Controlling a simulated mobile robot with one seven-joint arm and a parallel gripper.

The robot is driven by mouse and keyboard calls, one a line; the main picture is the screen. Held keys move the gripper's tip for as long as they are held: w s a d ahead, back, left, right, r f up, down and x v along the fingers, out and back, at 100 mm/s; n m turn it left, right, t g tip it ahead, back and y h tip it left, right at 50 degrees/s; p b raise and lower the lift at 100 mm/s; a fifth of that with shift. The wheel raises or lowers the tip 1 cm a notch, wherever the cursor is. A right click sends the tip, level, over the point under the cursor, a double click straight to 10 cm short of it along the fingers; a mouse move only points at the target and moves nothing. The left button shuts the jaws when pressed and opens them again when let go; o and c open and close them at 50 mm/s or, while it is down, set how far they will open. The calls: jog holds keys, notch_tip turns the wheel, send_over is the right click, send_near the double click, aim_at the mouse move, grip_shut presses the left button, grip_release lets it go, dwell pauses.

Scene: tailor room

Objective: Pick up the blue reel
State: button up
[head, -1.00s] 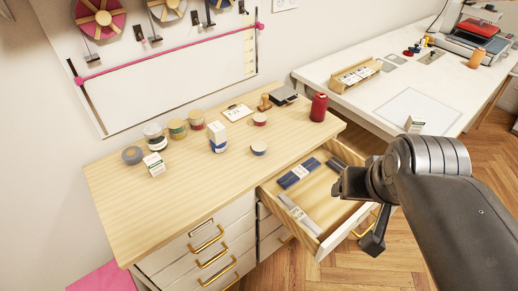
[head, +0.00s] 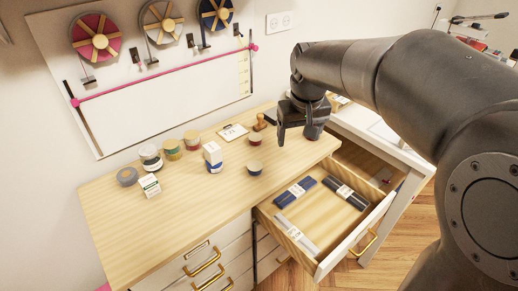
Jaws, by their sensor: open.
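A small round reel with a blue band (head: 254,168) sits upright on the wooden worktop, near its front edge and left of the open drawer. A larger blue reel (head: 215,13) hangs on the wall board at the top. My gripper (head: 296,131) is open and points down over the right part of the worktop, to the right of and above the small blue-banded reel. Nothing shows between its fingers. Neither blue reel is touched by it.
More reels and a small carton (head: 149,185) are farther left. The open drawer (head: 325,215) holds flat packets. The front-left worktop is clear.

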jog(key=w+a+f+n+g, duration=0.1)
jog(key=w+a+f, duration=0.4)
jog(key=w+a, duration=0.15)
jog(key=n+g, duration=0.1)
send_over(255, 166)
notch_tip(255, 166, down, 7)
notch_tip(255, 166, down, 11)
jog(key=shift+r, duration=0.15)
jog(key=shift+c, duration=0.3)
jog(key=c, duration=1)
jog(key=shift+r, duration=0.15)
